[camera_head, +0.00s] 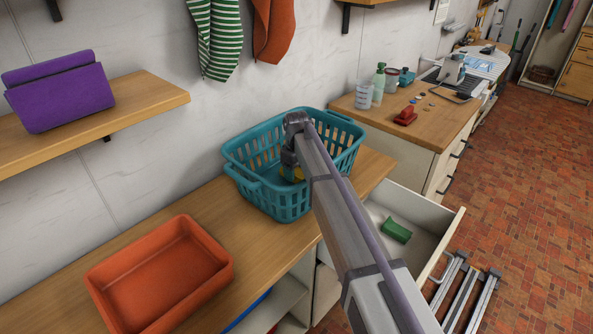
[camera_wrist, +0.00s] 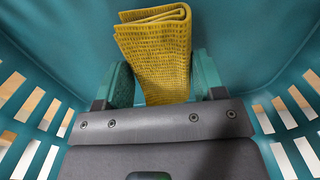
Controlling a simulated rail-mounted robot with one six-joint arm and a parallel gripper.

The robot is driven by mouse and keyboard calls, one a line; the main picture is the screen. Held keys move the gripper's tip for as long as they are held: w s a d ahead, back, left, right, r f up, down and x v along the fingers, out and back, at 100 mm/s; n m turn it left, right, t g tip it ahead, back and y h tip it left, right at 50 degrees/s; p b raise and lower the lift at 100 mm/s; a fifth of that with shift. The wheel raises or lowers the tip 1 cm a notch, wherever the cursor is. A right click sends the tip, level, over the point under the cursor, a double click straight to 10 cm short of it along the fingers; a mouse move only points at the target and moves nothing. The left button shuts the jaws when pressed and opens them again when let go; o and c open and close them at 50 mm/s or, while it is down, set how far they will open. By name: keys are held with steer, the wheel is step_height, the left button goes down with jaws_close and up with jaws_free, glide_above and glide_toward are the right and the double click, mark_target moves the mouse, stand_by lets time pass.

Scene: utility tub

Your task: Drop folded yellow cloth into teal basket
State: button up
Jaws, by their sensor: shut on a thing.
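The teal basket (camera_head: 287,203) stands on the wooden counter in the head view. My gripper (camera_head: 293,174) is down inside the basket, mostly hidden behind my arm and the basket's rim. The folded yellow cloth (camera_wrist: 158,55) is between the two teal fingers of my gripper (camera_wrist: 163,85) in the wrist view. The fingers are shut on it. A small bit of yellow shows at the gripper in the head view. The basket's teal wall and slotted sides (camera_wrist: 285,40) surround the cloth in the wrist view. I cannot tell whether the cloth touches the basket floor.
An orange tray (camera_head: 160,278) lies on the counter (camera_head: 215,208) at the left. A shelf with a purple folded item (camera_head: 60,92) is above it. An open drawer (camera_head: 440,235) with a green block (camera_head: 397,230) is right of the basket. A step stool (camera_head: 465,290) stands on the floor.

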steer(key=o, duration=0.9)
steer(key=shift+f, duration=0.1)
step_height(320, 180, up, 13)
steer(key=p, duration=1.3)
